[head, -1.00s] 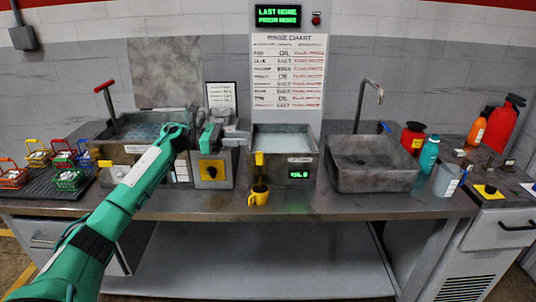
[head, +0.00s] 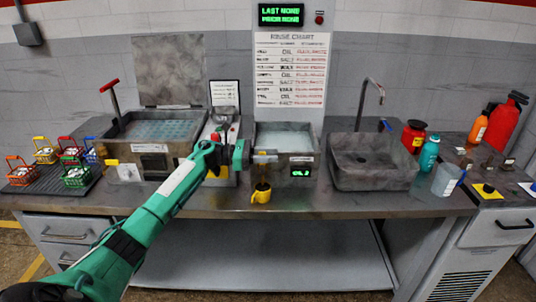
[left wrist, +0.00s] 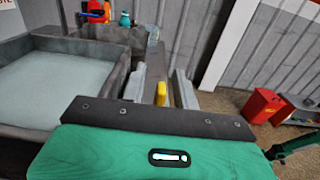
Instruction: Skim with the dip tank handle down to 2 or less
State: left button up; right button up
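The dip tank (head: 310,160) is a grey steel basin of pale liquid in the middle of the bench. It also shows in the left wrist view (left wrist: 62,85). Its small green display (head: 301,172) seems to read "OIL 2", though the digit is blurry. My right gripper is out of view.
Left are a larger tank (head: 150,155) with a raised lid and a rack (head: 52,180) of coloured baskets. Right are a sink (head: 372,175) and bottles (head: 429,153). A rinse chart (head: 290,75) is behind.

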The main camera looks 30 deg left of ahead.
pick_arm(q)
grip_shut()
